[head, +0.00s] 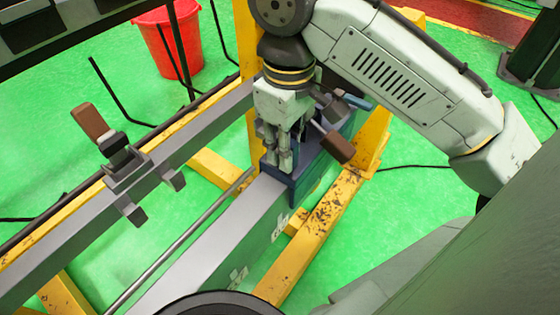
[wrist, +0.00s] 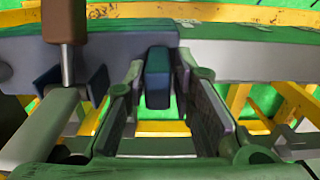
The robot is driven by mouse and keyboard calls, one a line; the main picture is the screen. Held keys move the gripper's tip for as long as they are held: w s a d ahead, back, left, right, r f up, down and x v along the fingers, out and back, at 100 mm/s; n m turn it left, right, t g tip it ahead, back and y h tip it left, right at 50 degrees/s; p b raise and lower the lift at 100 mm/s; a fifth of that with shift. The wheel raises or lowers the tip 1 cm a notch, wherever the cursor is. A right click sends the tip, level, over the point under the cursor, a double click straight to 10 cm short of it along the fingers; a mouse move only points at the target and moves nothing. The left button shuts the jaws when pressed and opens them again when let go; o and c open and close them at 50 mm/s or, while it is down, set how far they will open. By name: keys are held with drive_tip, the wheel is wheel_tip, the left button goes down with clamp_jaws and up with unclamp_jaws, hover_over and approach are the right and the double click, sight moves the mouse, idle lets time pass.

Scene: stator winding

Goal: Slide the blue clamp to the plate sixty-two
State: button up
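The blue clamp (head: 305,182) sits over the right-hand beam in the head view, with a brown-ended handle (head: 338,148) sticking out to its right. My gripper (head: 278,165) points down at the clamp's near left side and partly hides it. In the wrist view, an upright blue piece of the clamp (wrist: 158,78) stands between the two fingers of my gripper (wrist: 160,100). The fingers are apart, with a narrow gap showing on each side of the piece. White number plates (head: 280,226) and (head: 238,276) are on the beam's green side; their digits are too small to read surely.
The grey beam top (head: 225,235) is clear from the clamp toward the near end. A thin rod (head: 180,243) runs alongside it. A second beam on the left carries a grey clamp (head: 130,180) with a brown handle. A red bucket (head: 172,42) stands behind.

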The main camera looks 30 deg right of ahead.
drive_tip(key=s+a+p, duration=0.1)
drive_tip(key=a, duration=0.2)
drive_tip(key=s+a+p, duration=0.1)
drive_tip(key=a, duration=0.3)
drive_tip(key=s+a+p, duration=0.1)
drive_tip(key=a, duration=0.2)
drive_tip(key=shift+s+a+r+p, duration=0.1)
drive_tip(key=shift+s+a+p, duration=0.05)
drive_tip(key=shift+s+p, duration=0.2)
drive_tip(key=shift+s+a+f+b, duration=0.2)
drive_tip(key=shift+a+b, duration=0.25)
drive_tip(key=shift+a, duration=0.3)
drive_tip(key=shift+a+r, duration=0.1)
drive_tip(key=shift+a, duration=0.05)
drive_tip(key=shift+s+a, duration=0.25)
drive_tip(key=shift+a, duration=0.25)
drive_tip(key=shift+w+d, duration=0.1)
drive_tip(key=shift+d, duration=0.2)
drive_tip(key=shift+o, duration=0.2)
drive_tip(key=shift+o, duration=1.2)
